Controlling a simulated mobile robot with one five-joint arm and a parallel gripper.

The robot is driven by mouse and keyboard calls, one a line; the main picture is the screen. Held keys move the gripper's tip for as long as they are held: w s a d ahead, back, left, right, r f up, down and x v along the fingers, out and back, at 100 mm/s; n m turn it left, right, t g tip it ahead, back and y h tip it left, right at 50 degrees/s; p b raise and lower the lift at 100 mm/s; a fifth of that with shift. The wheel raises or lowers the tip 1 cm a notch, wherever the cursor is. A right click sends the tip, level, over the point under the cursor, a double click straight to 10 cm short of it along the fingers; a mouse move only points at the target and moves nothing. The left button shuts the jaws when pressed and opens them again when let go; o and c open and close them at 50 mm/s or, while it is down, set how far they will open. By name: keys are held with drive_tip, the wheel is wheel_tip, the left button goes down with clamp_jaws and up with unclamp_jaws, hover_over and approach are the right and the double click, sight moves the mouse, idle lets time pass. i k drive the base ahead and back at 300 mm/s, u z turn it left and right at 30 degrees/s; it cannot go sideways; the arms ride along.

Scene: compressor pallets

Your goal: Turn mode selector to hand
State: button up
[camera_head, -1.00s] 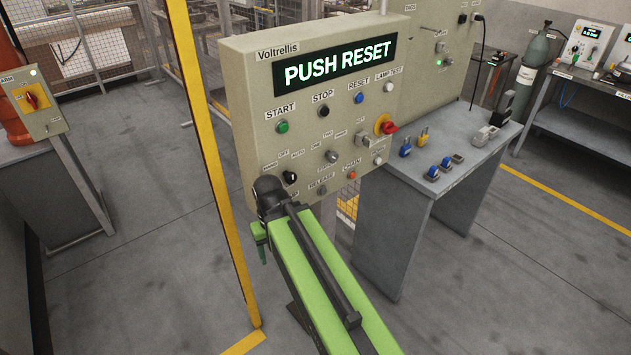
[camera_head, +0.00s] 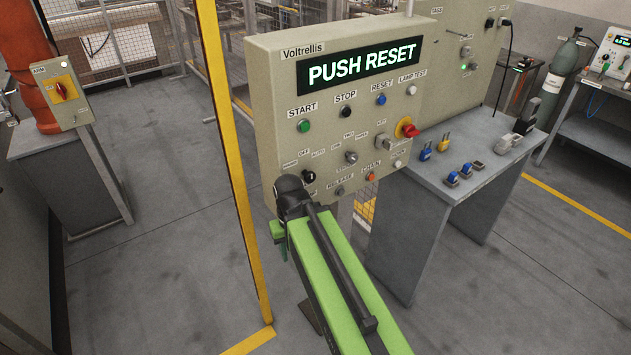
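The mode selector (camera_head: 309,177) is a small black knob at the lower left of the beige Voltrellis panel (camera_head: 276,100). HAND, OFF and AUTO labels arc above it. A light mark shows on the knob, but it is too small to read its position surely. My green arm reaches up from the bottom, and its black joint stands just left of and below the knob in the picture. I cannot tell whether anything touches the knob.
The panel display (camera_head: 362,66) reads PUSH RESET. A red emergency button (camera_head: 408,130) on yellow and several other buttons and knobs share the panel. A yellow post (camera_head: 232,170) stands just left. A grey table (camera_head: 400,200) with padlocks stands right. Grey floor is open at left.

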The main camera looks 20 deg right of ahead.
sight(309, 176)
drive_tip(key=k, duration=1.1)
drive_tip(key=u, duration=2.8)
drive_tip(key=k, duration=1.15)
drive_tip(key=z, duration=0.35)
drive_tip(key=i, duration=0.9)
drive_tip(key=u, duration=0.1)
